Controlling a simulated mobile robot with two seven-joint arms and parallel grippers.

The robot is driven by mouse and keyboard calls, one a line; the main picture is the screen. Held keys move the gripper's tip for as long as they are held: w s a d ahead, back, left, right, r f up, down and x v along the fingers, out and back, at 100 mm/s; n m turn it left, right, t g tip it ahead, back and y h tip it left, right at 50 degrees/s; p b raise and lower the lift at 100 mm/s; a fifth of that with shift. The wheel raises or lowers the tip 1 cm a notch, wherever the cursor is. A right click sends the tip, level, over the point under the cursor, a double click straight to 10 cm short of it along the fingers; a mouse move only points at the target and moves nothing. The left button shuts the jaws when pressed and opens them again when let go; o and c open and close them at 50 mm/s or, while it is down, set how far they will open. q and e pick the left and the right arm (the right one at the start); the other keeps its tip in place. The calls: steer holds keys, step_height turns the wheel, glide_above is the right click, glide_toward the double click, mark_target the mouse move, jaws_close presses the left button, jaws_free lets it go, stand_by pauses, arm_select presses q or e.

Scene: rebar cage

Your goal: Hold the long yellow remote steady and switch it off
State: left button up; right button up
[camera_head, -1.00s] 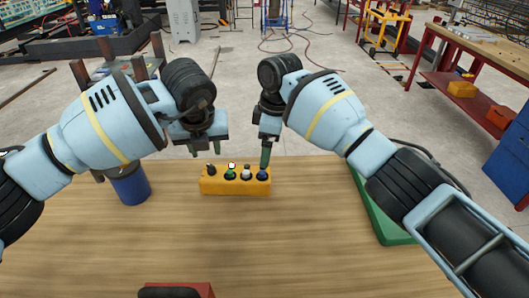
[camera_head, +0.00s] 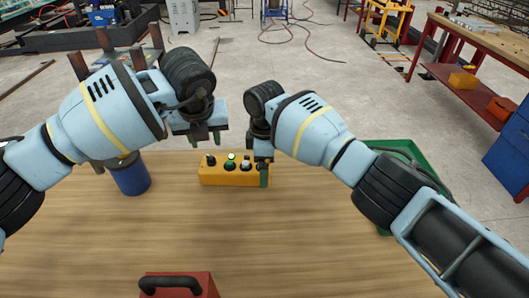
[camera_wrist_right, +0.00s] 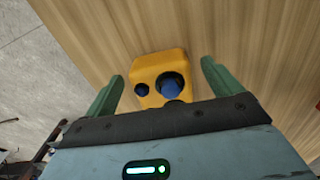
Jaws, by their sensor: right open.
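The long yellow remote (camera_head: 222,178) lies crosswise near the far edge of the wooden table. A black knob (camera_head: 210,160), a green-lit lamp (camera_head: 231,156) and a white button (camera_head: 246,165) show on its top. My left gripper (camera_head: 207,138) hangs above and behind the remote's left part, fingers apart and empty. My right gripper (camera_head: 264,175) is down at the remote's right end and hides part of it. In the right wrist view, its open fingers stand on either side of the remote's end (camera_wrist_right: 147,66), where a blue button (camera_wrist_right: 170,84) shows. Contact cannot be told.
A blue cylinder (camera_head: 131,176) stands left of the remote. A green tray (camera_head: 425,165) lies to the right, partly behind my right arm. A red box with a black handle (camera_head: 208,285) is at the near edge. The table's middle is clear.

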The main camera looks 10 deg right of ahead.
steer(key=shift+f, duration=0.65)
steer(key=c, duration=1.3)
arm_select(q)
steer(key=shift+o, duration=0.8)
arm_select(e)
steer(key=shift+c, duration=0.2)
arm_select(q)
steer(key=w+a+r+m+g+h, duration=0.1)
steer(key=a+m+h, duration=0.1)
steer(key=m, duration=0.5)
steer(key=w+a+r+m+g+h, duration=0.1)
steer(key=a+m+h, duration=0.1)
steer(key=m, duration=0.5)
steer(key=shift+a+r, duration=0.25)
steer(key=shift+a, duration=0.55)
